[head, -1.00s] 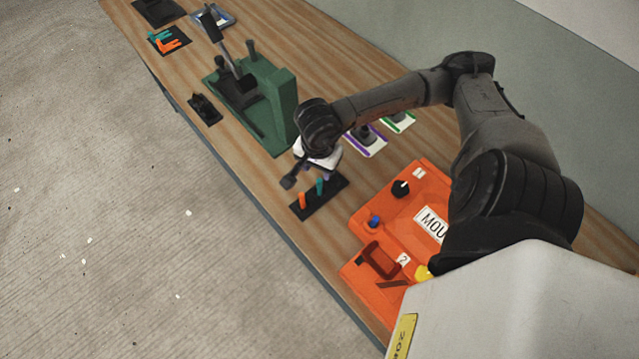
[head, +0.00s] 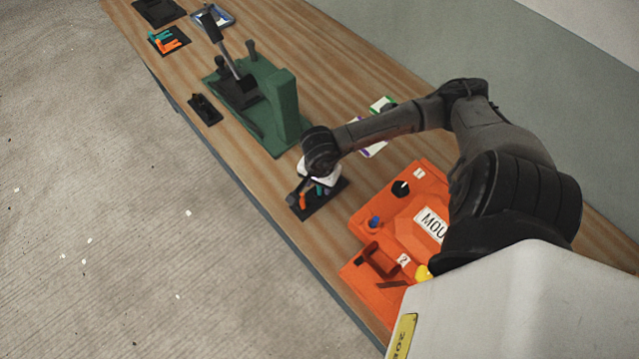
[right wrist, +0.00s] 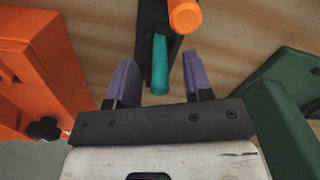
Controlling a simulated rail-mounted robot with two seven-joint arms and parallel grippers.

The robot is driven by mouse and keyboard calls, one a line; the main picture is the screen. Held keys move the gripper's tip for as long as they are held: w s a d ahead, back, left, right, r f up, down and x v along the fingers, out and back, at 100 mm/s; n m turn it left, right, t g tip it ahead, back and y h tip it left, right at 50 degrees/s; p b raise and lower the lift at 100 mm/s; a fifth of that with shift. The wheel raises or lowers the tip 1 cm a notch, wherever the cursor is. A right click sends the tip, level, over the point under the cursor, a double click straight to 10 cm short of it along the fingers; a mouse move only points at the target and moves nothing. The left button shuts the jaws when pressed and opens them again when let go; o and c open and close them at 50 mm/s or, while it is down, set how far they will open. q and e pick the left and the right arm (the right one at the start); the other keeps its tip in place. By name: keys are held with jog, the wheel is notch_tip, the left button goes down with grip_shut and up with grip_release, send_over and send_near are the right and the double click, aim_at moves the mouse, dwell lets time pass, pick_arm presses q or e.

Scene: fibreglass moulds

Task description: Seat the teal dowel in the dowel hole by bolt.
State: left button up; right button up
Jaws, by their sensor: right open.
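The teal dowel (head: 320,190) stands in a small black holder (head: 310,211) beside an orange dowel (head: 303,200). In the right wrist view the teal dowel (right wrist: 160,64) lies between the two purple fingers of my right gripper (right wrist: 141,80), with a gap on each side. The orange dowel (right wrist: 185,15) is just beyond it. My right gripper (head: 312,189) is open, low over the holder. The orange mould (head: 400,215) lies to the right on the bench, with a black knob (head: 400,188) and a blue knob (head: 374,222). I cannot make out the dowel hole. My left gripper does not show.
A green press-like fixture (head: 284,108) stands left of the holder. A small black block (head: 205,109) and a tray with teal and orange pieces (head: 168,41) are farther left. White cards (head: 372,150) lie behind my right arm. Bare wood lies between holder and mould.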

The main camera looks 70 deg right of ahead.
jog(key=shift+c, duration=0.3)
grip_shut()
jog(key=shift+r, duration=0.2)
